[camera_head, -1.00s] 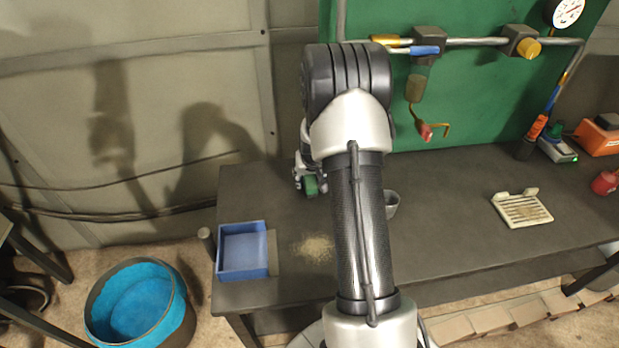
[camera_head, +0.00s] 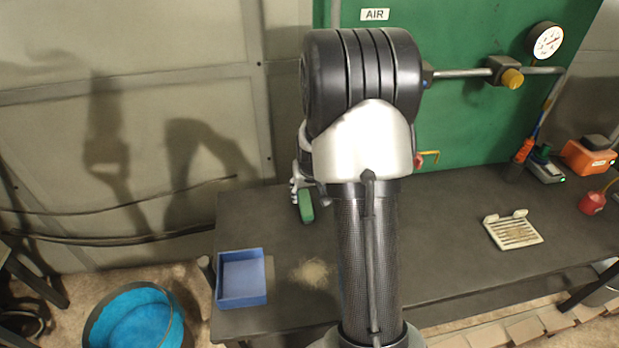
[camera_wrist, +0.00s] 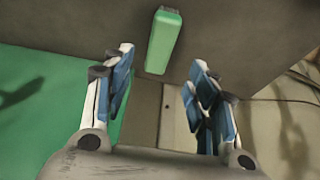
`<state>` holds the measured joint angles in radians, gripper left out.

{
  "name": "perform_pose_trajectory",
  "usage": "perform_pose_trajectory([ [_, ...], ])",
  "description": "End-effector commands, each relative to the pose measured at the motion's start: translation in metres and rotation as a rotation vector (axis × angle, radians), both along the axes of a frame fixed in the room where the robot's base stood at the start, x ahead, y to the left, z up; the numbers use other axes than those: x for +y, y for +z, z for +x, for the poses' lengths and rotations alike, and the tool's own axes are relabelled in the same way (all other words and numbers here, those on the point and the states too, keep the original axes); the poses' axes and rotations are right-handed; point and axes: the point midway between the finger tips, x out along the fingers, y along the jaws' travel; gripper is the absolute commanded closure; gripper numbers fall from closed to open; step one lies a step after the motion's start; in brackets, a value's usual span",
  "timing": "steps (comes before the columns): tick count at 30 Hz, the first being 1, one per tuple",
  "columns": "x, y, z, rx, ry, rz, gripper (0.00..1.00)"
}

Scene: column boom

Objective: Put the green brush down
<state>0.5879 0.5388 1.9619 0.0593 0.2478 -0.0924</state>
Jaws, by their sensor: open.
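The green brush (camera_head: 306,206) shows in the head view near the back left of the dark workbench (camera_head: 270,225), just below my gripper (camera_head: 298,188). In the wrist view the green brush (camera_wrist: 163,42) appears against the dark bench top, just past the fingertips. My gripper (camera_wrist: 161,60) is open, with its blue-padded fingers spread wide to either side of the brush's line and a gap on each side. No finger touches the brush in the wrist view. The brush's underside is hidden, so its contact with the bench is hard to judge.
A blue tray (camera_head: 242,303) sits at the bench's front left, beside a pile of pale dust (camera_head: 313,273). A slotted white holder (camera_head: 513,232) lies to the right. A blue bin (camera_head: 138,318) stands on the floor. A green panel (camera_head: 455,120) rises behind the bench.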

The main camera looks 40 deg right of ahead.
Motion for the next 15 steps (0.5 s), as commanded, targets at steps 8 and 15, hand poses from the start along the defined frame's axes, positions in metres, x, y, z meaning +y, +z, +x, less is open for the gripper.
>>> perform_pose_trajectory([
  [8,0.009,0.045,-0.016,0.000,-0.001,0.000,0.48],
  [15,0.034,0.076,-0.020,-0.007,0.035,-0.002,0.48],
])
